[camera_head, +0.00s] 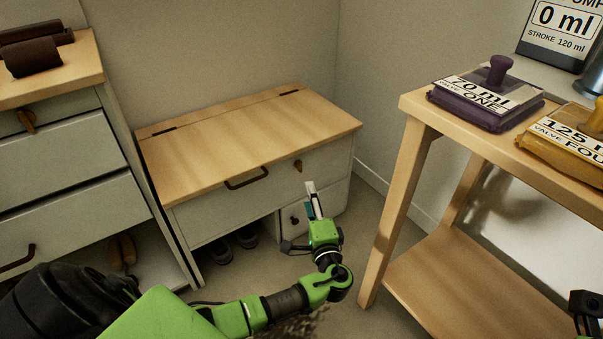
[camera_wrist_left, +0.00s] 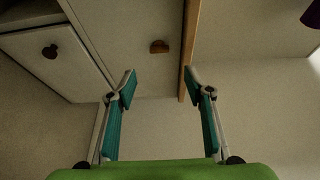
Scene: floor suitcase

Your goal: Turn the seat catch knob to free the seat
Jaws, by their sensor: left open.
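The seat catch knob (camera_head: 297,166) is a small brown knob on the front panel of a bench, near its right end. The knob also shows in the left wrist view (camera_wrist_left: 159,47), ahead of the fingertips and between them. The bench's wooden seat (camera_head: 250,135) lies flat and closed, with dark hinges at its back edge; its edge shows in the wrist view (camera_wrist_left: 191,45). My left gripper (camera_head: 312,190) is open and empty, just in front of the panel and apart from the knob. A black and green part of my right arm's end (camera_head: 585,308) shows at the right edge; its fingers are unclear.
A dark pull handle (camera_head: 246,179) is left of the knob. A lower door (camera_head: 325,205) with a round knob (camera_wrist_left: 50,51) is below. A drawer cabinet (camera_head: 65,145) stands left. A wooden table (camera_head: 420,105) with labelled weights stands right. Shoes (camera_head: 245,238) lie under the bench.

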